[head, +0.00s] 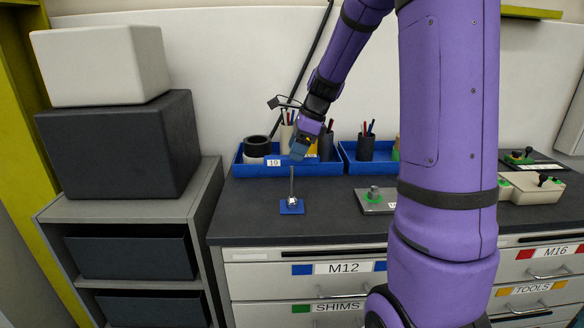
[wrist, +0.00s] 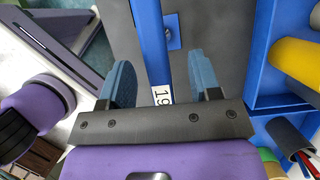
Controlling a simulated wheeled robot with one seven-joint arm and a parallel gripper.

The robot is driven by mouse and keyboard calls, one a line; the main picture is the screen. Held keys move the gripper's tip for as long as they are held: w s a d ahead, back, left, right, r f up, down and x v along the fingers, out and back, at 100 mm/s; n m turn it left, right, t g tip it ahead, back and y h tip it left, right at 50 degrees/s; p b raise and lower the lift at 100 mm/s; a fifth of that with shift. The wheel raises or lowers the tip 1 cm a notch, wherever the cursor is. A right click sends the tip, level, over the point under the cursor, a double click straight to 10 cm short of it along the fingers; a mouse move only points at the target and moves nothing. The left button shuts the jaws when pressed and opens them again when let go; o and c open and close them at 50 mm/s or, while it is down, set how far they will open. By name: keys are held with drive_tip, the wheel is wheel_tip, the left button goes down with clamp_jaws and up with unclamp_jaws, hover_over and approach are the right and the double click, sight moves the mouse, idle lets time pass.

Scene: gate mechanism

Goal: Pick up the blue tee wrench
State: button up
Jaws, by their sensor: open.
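The blue tee wrench stands upright with its grey shaft (head: 291,184) rising from a small blue square plate (head: 291,207) on the dark counter. In the wrist view its blue bar handle (wrist: 152,45) runs up the picture between my two fingers, with a white "19" label near the palm. The plate (wrist: 172,28) shows below it, partly hidden. My gripper (head: 299,152) is open just above the top of the shaft; in the wrist view (wrist: 160,72) a gap shows on both sides of the bar. In the head view the handle is hard to tell from the blue bin behind.
A blue bin (head: 245,170) with cups and pens stands close behind the wrench, with a second blue bin (head: 362,168) to the right. A grey plate with a green-ringed fitting (head: 375,197) lies to the right. The counter left of the wrench is clear.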

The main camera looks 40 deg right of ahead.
sight(289, 165)
drive_tip(key=x, duration=0.4)
drive_tip(key=shift+a+f, duration=0.3)
drive_tip(key=shift+f, duration=0.05)
drive_tip(key=shift+c, duration=0.4)
clamp_jaws()
